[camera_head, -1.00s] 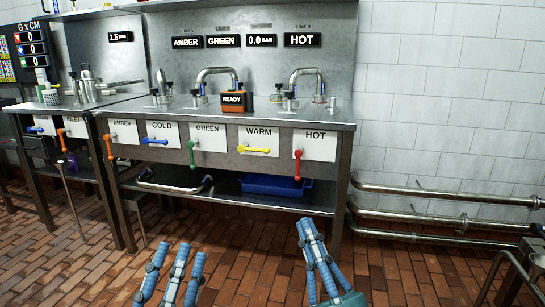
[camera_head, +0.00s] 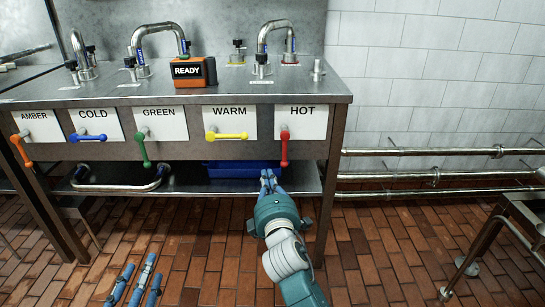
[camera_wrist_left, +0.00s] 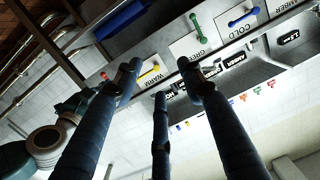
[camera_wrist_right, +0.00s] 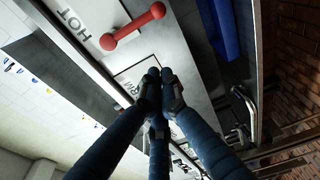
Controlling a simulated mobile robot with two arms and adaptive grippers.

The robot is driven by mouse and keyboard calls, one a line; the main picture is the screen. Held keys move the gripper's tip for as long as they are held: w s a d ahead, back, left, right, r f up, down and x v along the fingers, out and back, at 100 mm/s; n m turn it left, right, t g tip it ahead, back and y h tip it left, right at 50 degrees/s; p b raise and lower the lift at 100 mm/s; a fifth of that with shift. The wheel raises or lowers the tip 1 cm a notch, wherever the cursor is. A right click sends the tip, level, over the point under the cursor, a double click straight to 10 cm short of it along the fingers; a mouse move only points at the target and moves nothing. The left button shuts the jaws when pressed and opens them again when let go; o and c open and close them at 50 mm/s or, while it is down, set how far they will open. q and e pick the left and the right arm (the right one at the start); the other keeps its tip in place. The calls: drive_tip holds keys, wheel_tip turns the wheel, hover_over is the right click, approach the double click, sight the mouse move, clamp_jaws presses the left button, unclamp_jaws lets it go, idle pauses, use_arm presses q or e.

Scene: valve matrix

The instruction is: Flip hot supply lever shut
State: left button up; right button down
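The red HOT lever (camera_head: 284,147) hangs straight down from its pivot on the white HOT plate (camera_head: 302,122), at the right end of the panel. In the right wrist view the red lever (camera_wrist_right: 132,25) lies above and left of the fingertips. My right gripper (camera_head: 267,177) has its fingertips together with nothing between them, below and slightly left of the lever in the head view. It also shows in the right wrist view (camera_wrist_right: 160,82), apart from the lever. My left gripper (camera_head: 136,275) is low at the left, fingers spread and empty; its spread fingers fill the left wrist view (camera_wrist_left: 160,85).
A yellow WARM lever (camera_head: 227,136) is horizontal, left of HOT. Green (camera_head: 143,150), blue (camera_head: 88,137) and orange (camera_head: 22,148) levers follow further left. A blue bin (camera_head: 235,169) sits on the shelf below. Wall pipes (camera_head: 440,152) and a metal stand (camera_head: 500,240) are at right.

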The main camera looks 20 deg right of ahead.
sight(284, 153)
use_arm(q)
drive_tip(key=s+r+t+h+b, duration=0.3)
drive_tip(key=r+t, duration=0.6)
drive_tip(key=r, duration=0.8)
drive_tip(key=shift+s+d+r, duration=0.15)
drive_tip(key=shift+s+d, duration=0.15)
drive_tip(key=shift+s, duration=0.9)
use_arm(e)
drive_tip(key=w+d, duration=0.4)
drive_tip(key=w, duration=0.4)
drive_tip(key=shift+d, duration=0.4)
drive_tip(key=shift+w, duration=0.1)
